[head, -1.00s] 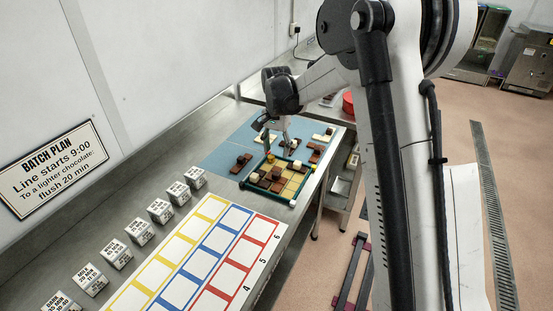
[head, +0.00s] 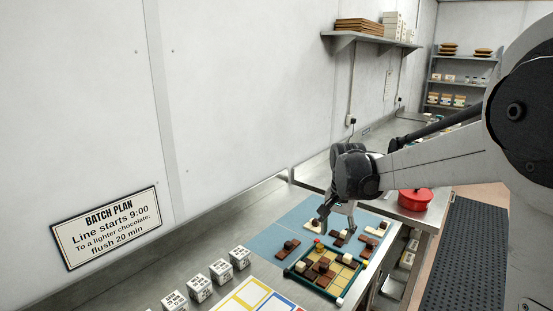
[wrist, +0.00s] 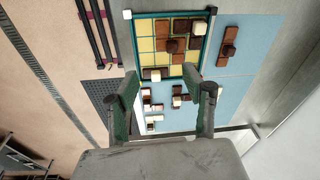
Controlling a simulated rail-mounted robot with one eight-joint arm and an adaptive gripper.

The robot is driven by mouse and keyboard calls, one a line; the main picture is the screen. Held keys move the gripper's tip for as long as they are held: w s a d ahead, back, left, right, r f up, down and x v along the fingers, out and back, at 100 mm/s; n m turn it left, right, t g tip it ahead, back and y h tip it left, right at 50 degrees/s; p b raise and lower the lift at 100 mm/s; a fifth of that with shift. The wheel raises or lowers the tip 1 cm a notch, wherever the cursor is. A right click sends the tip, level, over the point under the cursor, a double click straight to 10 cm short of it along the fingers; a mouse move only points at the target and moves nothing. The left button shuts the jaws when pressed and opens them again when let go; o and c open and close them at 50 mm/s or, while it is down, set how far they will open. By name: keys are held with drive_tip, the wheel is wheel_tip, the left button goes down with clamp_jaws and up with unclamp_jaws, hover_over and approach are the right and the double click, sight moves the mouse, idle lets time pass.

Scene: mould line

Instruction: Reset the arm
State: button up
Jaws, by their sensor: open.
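My gripper (head: 337,212) is open over the blue mat, near the far end of the green-framed tray (head: 312,285). In the wrist view, its two fingers (wrist: 170,90) stand apart with nothing between them, and the tray (wrist: 134,42) lies beyond them. The tray has yellow cells, several of which hold dark, brown and cream pieces. How far the fingertips are above the mat I cannot tell. My arm comes in from the right in the head view.
More chocolate pieces (head: 287,247) lie on the blue mat (head: 268,245). Labelled white cubes (head: 221,271) and a colour-bordered card (head: 262,298) are on the near bench. A red pot (head: 415,198) stands to the right, and a wall shelf (head: 372,39) hangs above.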

drive_tip(key=s+r+n+t+b, duration=0.15)
drive_tip(key=s+r, duration=0.25)
drive_tip(key=s, duration=0.4)
drive_tip(key=s+d+f+n+t+b, duration=0.1)
drive_tip(key=s+f+n+t+b, duration=0.1)
drive_tip(key=s, duration=0.9)
drive_tip(key=s+d+f+n+t+b, duration=0.1)
drive_tip(key=s+f+n+t+b, duration=0.1)
drive_tip(key=s, duration=0.9)
drive_tip(key=shift+s+f+n+b, duration=0.2)
drive_tip(key=shift+f+n+b, duration=0.25)
drive_tip(key=shift+f+b, duration=0.35)
drive_tip(key=shift+c, duration=0.2)
